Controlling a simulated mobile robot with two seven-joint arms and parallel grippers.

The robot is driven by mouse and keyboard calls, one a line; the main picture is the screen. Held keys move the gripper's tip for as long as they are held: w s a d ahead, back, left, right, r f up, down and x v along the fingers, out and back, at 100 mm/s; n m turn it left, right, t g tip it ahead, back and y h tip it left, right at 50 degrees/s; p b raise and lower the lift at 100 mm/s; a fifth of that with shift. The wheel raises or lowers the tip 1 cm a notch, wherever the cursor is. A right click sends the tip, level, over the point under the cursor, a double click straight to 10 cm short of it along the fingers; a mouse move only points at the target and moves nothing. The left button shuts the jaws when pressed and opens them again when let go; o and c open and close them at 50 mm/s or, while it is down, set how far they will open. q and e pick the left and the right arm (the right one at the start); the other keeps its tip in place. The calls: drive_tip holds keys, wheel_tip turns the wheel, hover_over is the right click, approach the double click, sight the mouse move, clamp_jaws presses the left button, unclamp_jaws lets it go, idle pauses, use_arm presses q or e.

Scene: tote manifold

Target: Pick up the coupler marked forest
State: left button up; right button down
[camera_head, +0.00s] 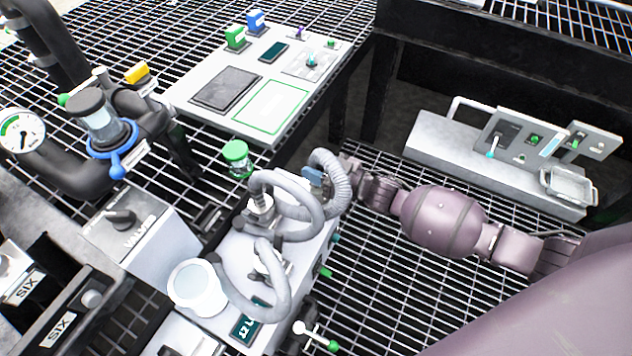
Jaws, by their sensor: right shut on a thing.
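My right gripper (340,168) reaches in from the right to the top of the hose unit. It is shut on a grey ribbed hose piece (338,188); the fingertips are small and partly hidden there. A blue part (313,177) shows just left of it. Another hose end with a metal coupler (262,205) stands upright on the light grey unit (310,250), apart from the gripper. I cannot read a forest mark on any coupler. Dark green tags (326,272) show on the unit's right side. My left gripper is not in view.
A green-capped jar (237,158) stands behind the unit. A white cup (196,287) and a valve box (140,230) are at left. A panel table (185,98) is behind, a grey bench (430,135) at right. Open grating floor (400,290) lies below my right arm.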

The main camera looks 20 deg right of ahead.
drive_tip(key=shift+r, duration=0.15)
drive_tip(key=shift+r, duration=0.25)
wheel_tip(320, 180, up, 5)
drive_tip(key=shift+w+f+p, duration=0.1)
drive_tip(key=shift+w+p, duration=0.05)
drive_tip(key=shift+p, duration=0.85)
use_arm(q)
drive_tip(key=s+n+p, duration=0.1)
drive_tip(key=p, duration=0.1)
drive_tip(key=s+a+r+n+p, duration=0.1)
drive_tip(key=p, duration=0.2)
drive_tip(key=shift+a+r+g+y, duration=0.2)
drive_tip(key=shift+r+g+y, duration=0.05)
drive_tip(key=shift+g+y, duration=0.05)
use_arm(e)
wheel_tip(320, 180, up, 15)
drive_tip(key=shift+f, duration=0.2)
drive_tip(key=shift+s, duration=0.2)
